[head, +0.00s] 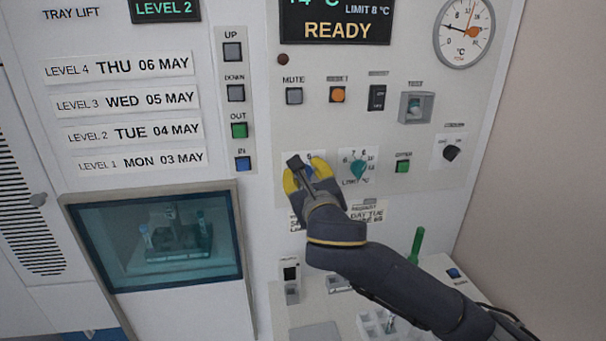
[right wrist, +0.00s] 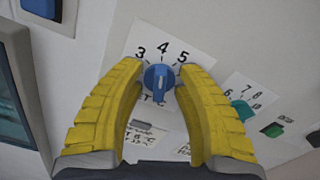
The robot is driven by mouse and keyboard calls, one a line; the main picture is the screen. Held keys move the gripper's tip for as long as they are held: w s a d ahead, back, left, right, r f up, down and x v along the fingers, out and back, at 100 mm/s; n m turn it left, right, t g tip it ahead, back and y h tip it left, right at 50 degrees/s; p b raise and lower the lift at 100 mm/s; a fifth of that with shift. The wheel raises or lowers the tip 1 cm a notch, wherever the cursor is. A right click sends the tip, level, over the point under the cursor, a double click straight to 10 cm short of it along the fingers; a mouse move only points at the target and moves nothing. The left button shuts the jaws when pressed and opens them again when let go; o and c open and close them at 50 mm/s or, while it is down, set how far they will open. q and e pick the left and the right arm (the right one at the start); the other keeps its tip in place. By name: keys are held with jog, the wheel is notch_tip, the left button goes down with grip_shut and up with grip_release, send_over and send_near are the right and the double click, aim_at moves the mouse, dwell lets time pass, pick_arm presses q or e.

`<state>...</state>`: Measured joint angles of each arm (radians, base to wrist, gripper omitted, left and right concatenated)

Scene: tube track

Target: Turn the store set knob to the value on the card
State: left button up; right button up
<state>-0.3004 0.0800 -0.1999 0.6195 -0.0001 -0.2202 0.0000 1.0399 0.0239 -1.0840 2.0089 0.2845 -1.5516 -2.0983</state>
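The blue store set knob (right wrist: 158,78) sits on a white dial plate marked 3, 4 and 5 in the right wrist view. Its raised ridge lies roughly upright in that picture; which end is the pointer is unclear. My right gripper (head: 307,172) is at this knob. In the head view the gripper hides most of the dial. Small printed cards (head: 367,212) are below, partly covered by my arm; their text is too small to read surely. My left gripper is out of view.
A teal limit knob (head: 358,170) is just right of the gripper, with a green button (head: 403,166) and a black knob (head: 451,153) farther right. A READY display (head: 336,30) is above. A tray window (head: 160,240) is lower left; a green tube (head: 417,245) stands lower right.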

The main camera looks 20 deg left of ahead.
jog(key=shift+c, duration=0.3)
grip_shut()
jog(key=shift+r, duration=0.1)
jog(key=m, duration=0.4)
jog(key=shift+r, duration=0.1)
jog(key=m, duration=0.4)
jog(key=shift+d+m, duration=0.15)
jog(key=shift+m, duration=0.15)
jog(key=m, duration=0.3)
jog(key=shift+w+m, duration=0.1)
jog(key=shift+m, duration=0.2)
jog(key=shift+d+m, duration=0.1)
jog(key=shift+m, duration=1.6)
